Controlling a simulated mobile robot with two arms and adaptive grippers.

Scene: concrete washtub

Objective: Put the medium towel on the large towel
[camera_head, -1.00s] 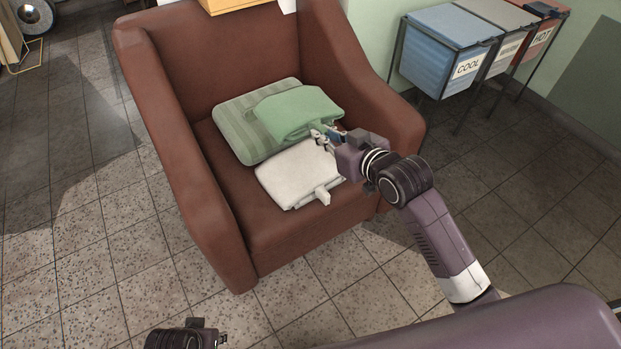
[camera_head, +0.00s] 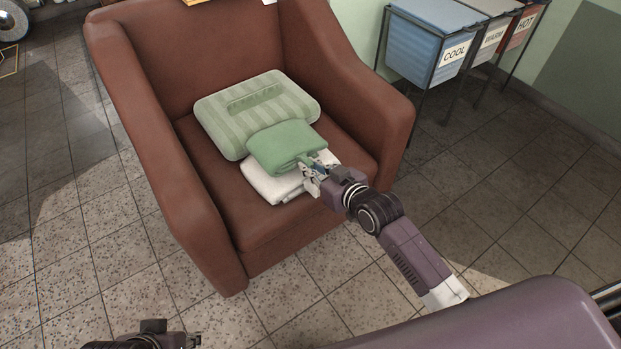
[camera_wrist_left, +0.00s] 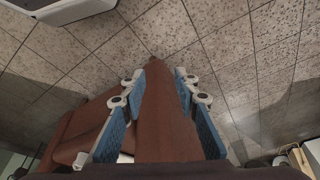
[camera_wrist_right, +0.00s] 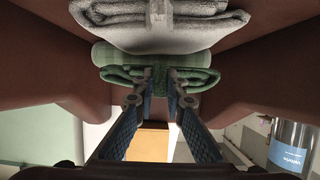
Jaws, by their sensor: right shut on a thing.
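A pale green striped towel (camera_head: 225,110), the largest-looking one, lies folded on the armchair seat. A plain green folded towel (camera_head: 285,146) is smaller. My right gripper (camera_head: 312,172) is shut on its near edge. It overlaps the striped towel's front edge and part of a white folded towel (camera_head: 262,182) in front; contact below it is unclear. In the right wrist view, the green towel (camera_wrist_right: 118,76) is between the fingertips, with the white towel (camera_wrist_right: 150,32) above in the picture. My left gripper (camera_wrist_left: 155,80) is open and empty, away from the towels.
The brown armchair (camera_head: 185,225) has raised arms on both sides of the seat and a tall back. Labelled bins, COOL (camera_head: 430,45), WARM and HOT, stand at the right wall. The tiled floor around the chair's front is clear.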

